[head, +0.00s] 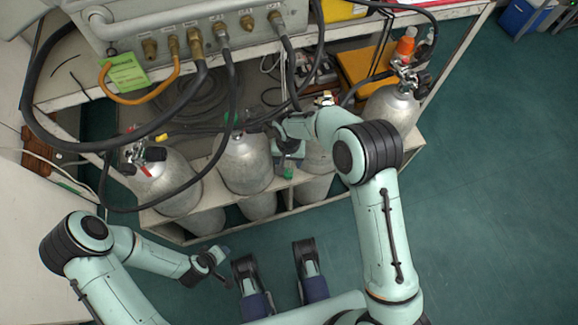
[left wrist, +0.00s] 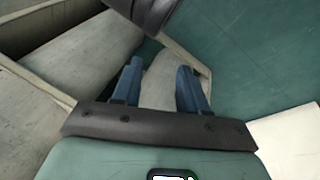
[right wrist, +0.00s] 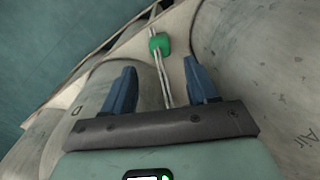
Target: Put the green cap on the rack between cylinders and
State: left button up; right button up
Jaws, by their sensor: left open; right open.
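A green cap (head: 288,173) sits on the pale rack divider (head: 283,186) between two grey cylinders, a middle one (head: 246,165) and one to its right (head: 318,158). In the right wrist view the green cap (right wrist: 160,44) lies just beyond my fingertips, with a thin pale cord running from it toward the gripper. My right gripper (head: 287,158) is open and empty, its fingers (right wrist: 160,72) spread either side of the cap's line. My left gripper (head: 223,263) is open and empty in front of the rack; its fingers (left wrist: 158,75) show apart in the left wrist view.
Another green piece (head: 231,119) is at the top of the middle cylinder. Cylinders with valves stand at left (head: 165,180) and right (head: 391,108). Black hoses (head: 110,148) loop from the grey panel (head: 190,22) over the rack. The floor (head: 480,210) to the right is clear.

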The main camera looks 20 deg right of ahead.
notch_tip(320, 180, up, 5)
jog(key=s+d+f+y, duration=0.2)
jog(key=s+f+y, duration=0.1)
jog(key=s+f, duration=0.8)
pick_arm(q)
jog(key=shift+s+d+r+g+p, duration=0.2)
jog(key=shift+s+d+r+p, duration=0.1)
jog(key=shift+s, duration=0.3)
jog(key=shift+s+d+r+g+p, duration=0.2)
jog(key=shift+s+d+r, duration=0.1)
jog(key=shift+s, duration=0.25)
pick_arm(e)
jog(key=s+d+f+t, duration=0.2)
jog(key=s+f, duration=0.4)
jog(key=s, duration=0.5)
jog(key=shift+s+d+f+m+h, duration=0.2)
jog(key=shift+s+f+m+h, duration=0.1)
jog(key=shift+s+f, duration=0.1)
